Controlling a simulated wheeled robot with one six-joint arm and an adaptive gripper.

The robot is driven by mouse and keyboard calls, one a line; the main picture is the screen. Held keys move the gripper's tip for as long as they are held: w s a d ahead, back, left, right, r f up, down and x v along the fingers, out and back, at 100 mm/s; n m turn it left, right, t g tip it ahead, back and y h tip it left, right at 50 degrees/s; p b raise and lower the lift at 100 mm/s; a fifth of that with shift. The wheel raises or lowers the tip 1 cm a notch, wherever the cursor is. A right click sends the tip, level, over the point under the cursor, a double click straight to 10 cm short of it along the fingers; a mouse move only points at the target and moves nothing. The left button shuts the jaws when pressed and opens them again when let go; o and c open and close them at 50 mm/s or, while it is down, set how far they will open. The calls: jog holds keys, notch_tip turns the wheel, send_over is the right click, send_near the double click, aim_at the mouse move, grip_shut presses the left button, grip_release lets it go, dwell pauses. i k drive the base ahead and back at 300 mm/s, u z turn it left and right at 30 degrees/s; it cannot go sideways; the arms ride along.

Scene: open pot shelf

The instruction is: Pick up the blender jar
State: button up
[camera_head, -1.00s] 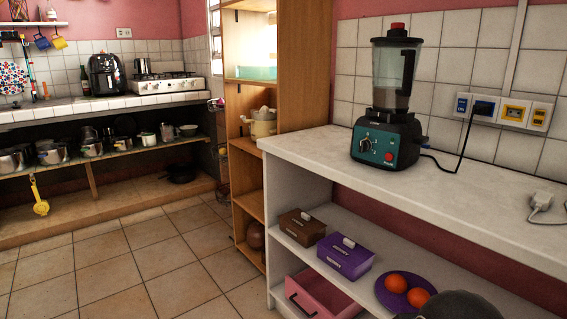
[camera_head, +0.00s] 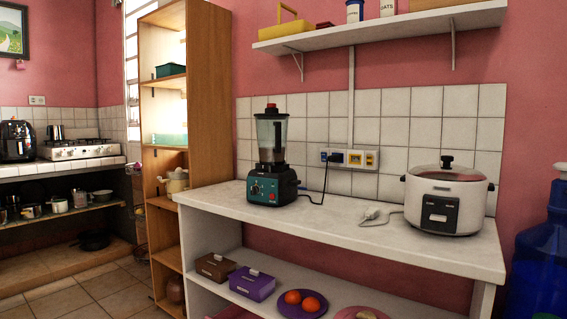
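The blender jar (camera_head: 271,140) is a clear, greyish, see-through jar with a dark lid and a red cap. It stands upright on its dark base (camera_head: 272,187), which has a teal front panel with a dial and a red button. The blender is on the left part of the white counter (camera_head: 340,222), in front of white wall tiles. A black cord runs from the base to a wall socket. My gripper does not show in this view.
A white rice cooker (camera_head: 446,200) stands at the counter's right end, with a loose plug (camera_head: 371,213) left of it. A wooden shelf (camera_head: 205,110) rises behind the left end. A wall shelf (camera_head: 380,24) hangs above. A blue water bottle (camera_head: 540,255) is at far right.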

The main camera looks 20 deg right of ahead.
aim_at(272, 132)
jog(key=u, duration=1.4)
jog(key=i, duration=1.25)
jog(key=z, duration=0.5)
jog(key=i, duration=0.8)
jog(key=z, duration=0.85)
